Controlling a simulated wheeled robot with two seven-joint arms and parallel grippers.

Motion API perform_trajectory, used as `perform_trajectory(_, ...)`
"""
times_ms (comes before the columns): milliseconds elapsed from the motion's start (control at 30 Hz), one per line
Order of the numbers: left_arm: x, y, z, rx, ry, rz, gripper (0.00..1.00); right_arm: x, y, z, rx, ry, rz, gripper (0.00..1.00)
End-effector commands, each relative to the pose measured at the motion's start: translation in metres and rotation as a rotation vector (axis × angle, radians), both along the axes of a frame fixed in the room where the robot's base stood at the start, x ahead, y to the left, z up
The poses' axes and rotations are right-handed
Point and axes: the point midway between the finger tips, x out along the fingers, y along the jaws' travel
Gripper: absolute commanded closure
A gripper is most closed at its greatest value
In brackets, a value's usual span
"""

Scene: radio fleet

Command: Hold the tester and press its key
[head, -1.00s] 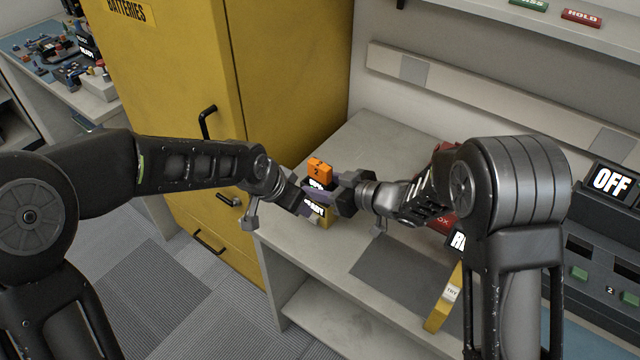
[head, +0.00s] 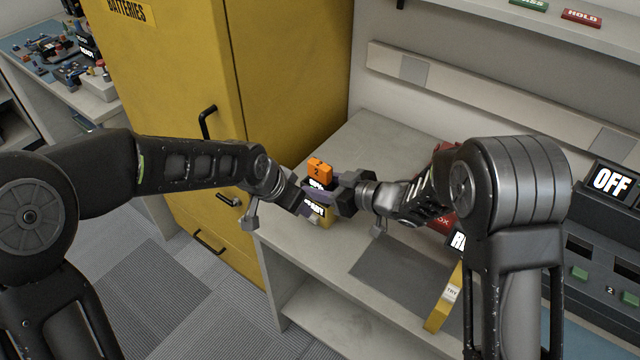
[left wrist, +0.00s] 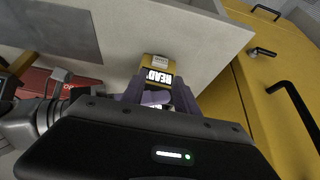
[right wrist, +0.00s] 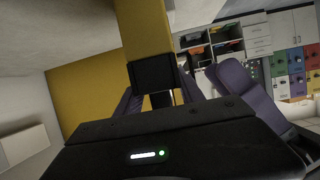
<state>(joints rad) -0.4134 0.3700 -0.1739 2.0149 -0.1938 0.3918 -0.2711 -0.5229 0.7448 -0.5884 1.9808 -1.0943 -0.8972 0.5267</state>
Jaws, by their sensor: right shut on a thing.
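The tester (head: 323,219) is a yellow body with a dark, white-lettered display, held above the left end of the bench. In the left wrist view its yellow end and lit display (left wrist: 157,77) show beyond the fingers. My right gripper (head: 334,197) is shut on it. In the right wrist view a yellow body with a black end (right wrist: 145,40) sits at its purple fingers. An orange block marked 2 (head: 319,167) shows at the top. My left gripper (head: 302,203) is close against the tester's left side; its finger gap and any contact with the key are hidden.
The bench (head: 350,150) has a dark mat (head: 395,270) and a yellow tag-like piece (head: 440,312) at the front. A red box (head: 443,222) lies behind my right arm. A yellow cabinet (head: 290,90) stands close at left. A console reading OFF (head: 612,182) is at right.

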Motion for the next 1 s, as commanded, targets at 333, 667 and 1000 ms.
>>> perform_trajectory(333, 0.0000, 0.0000, 0.0000, 0.000, 0.000, 0.000, 0.70, 0.0002, -0.0003, -0.0001, 0.000, 0.000, -0.001, 1.00)
perform_trajectory(667, 0.0000, 0.0000, 0.0000, 0.000, 0.000, 0.000, 0.97, 0.0002, -0.0004, 0.0000, 0.000, 0.000, -0.001, 1.00)
perform_trajectory(1000, 0.0000, 0.0000, 0.0000, 0.000, 0.000, 0.000, 1.00, 0.0002, -0.0004, 0.0000, 0.000, 0.000, -0.001, 1.00)
